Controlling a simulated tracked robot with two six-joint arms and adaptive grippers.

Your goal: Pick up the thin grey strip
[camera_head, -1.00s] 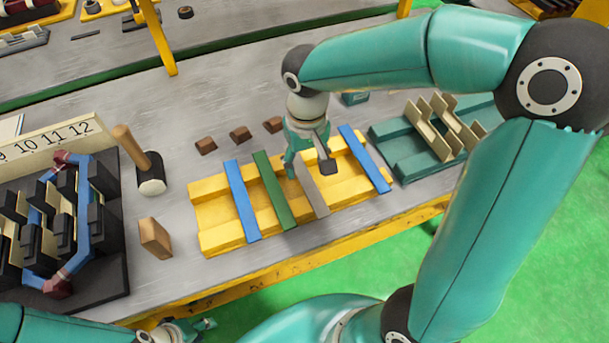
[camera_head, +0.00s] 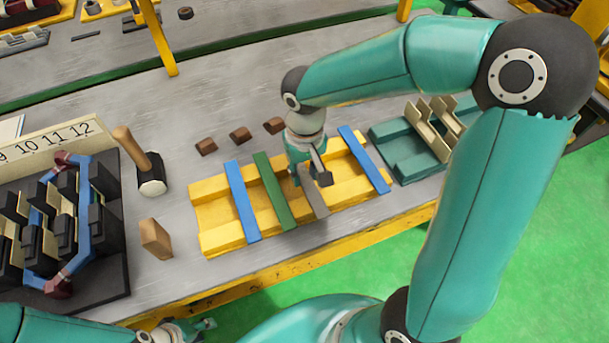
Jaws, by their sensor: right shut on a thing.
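The thin grey strip (camera_head: 313,200) lies across the yellow rack (camera_head: 215,240), between the green strip (camera_head: 274,193) and the blue strip on the right (camera_head: 364,160). My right gripper (camera_head: 311,180) is over the strip's middle and shut on it. The gripper hides the strip's far part, and I cannot tell whether the strip is clear of the rack. My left gripper (camera_head: 190,328) is low at the bottom edge, away from the rack; its fingers are too partly seen to judge.
Another blue strip (camera_head: 242,201) lies at the rack's left. A mallet (camera_head: 146,165), a wooden block (camera_head: 156,239) and the stator fixture (camera_head: 115,270) stand further left. Small brown blocks (camera_head: 240,134) lie behind the rack. A teal rack (camera_head: 398,153) with cream pieces stands right.

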